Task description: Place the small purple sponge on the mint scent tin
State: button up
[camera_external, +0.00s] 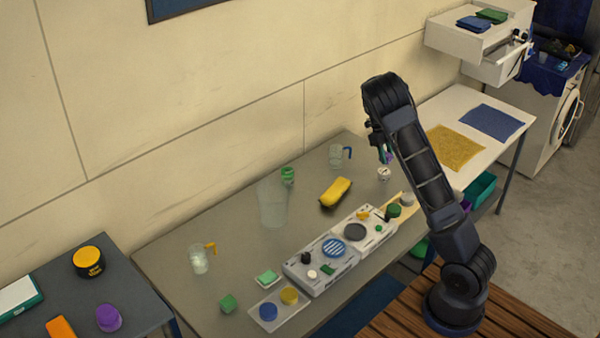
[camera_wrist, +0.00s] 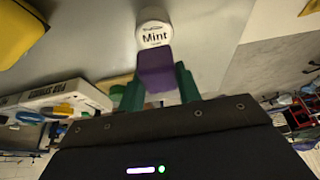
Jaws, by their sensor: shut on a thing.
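The small purple sponge (camera_wrist: 156,70) is held between the green fingers of my gripper (camera_wrist: 158,86) in the wrist view. The mint scent tin (camera_wrist: 153,34) is white, round and labelled "Mint"; it lies just beyond the sponge in that view. I cannot tell whether the sponge touches the tin. In the external view my gripper (camera_external: 386,155) is at the back right of the grey table, right by a small white tin (camera_external: 383,174), which appears to be the mint one. The sponge is mostly hidden there.
A yellow sponge (camera_external: 335,192) lies left of the tin. A glass mug (camera_external: 337,157) with a blue handle stands behind it. A long tray (camera_external: 320,277) with discs and small pieces is in front. A tall clear container (camera_external: 272,205) stands farther left.

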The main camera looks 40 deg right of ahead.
aim_at(384, 171)
jog(key=shift+f, duration=2.25)
jog(key=shift+f, duration=0.15)
jog(key=o, duration=0.9)
jog(key=shift+o, duration=0.2)
